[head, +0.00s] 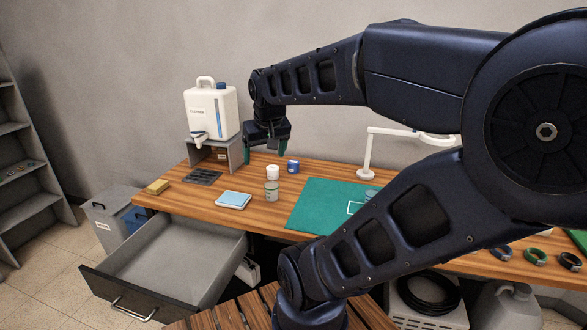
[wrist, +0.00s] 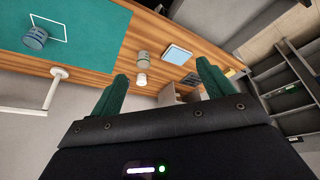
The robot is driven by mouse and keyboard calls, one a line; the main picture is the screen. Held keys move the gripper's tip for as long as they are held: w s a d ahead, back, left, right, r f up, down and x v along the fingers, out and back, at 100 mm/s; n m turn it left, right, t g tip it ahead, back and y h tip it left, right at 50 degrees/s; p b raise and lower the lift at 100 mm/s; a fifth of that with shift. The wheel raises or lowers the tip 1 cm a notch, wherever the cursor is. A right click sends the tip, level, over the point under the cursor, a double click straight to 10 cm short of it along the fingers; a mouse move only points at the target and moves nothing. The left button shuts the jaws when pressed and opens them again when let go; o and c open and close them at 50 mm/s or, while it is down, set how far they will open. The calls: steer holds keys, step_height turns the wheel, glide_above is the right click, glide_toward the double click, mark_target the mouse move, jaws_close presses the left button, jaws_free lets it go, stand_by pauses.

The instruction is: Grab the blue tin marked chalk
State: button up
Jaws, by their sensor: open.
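A small blue tin (head: 293,166) with a pale label stands upright on the wooden desk in the head view, right of a white tin (head: 273,172). Its lettering is too small to read. In the wrist view I cannot make it out; my left-hand finger may cover it. A grey-blue tin (head: 371,195) stands on the green mat, partly behind my arm, and shows in the wrist view (wrist: 36,37). My gripper (head: 266,151) is open and empty, above the back of the desk, apart from the tins. Its two green fingers (wrist: 162,70) point toward the desk.
A grey-green jar (head: 271,191) stands in front of the white tin. A light-blue pad (head: 234,200) and dark tray (head: 202,177) lie left. A white canister (head: 211,110) sits on a stand. A white lamp (head: 367,155) stands right. An open drawer (head: 180,260) juts forward.

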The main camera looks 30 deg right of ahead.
steer(key=w+d+m+h, duration=0.1)
steer(key=w+d, duration=0.2)
steer(key=w, duration=0.4)
steer(key=w+d+m+h, duration=0.1)
steer(key=w+d, duration=0.2)
steer(key=w, duration=0.4)
steer(key=m+g, duration=0.1)
steer(key=m, duration=0.5)
glide_above(293, 162)
steer(key=s+a, duration=0.1)
steer(key=s, duration=0.1)
steer(key=shift+h, duration=0.3)
steer(key=f, duration=2.4)
steer(key=shift+w+a+f, duration=0.1)
steer(key=shift+w+f, duration=0.05)
steer(key=shift+w, duration=0.1)
steer(key=x, duration=0.4)
steer(key=shift+f, duration=0.35)
steer(key=shift+s+x, duration=0.2)
steer(key=shift+x, duration=2.45)
steer(key=shift+a+f, duration=0.1)
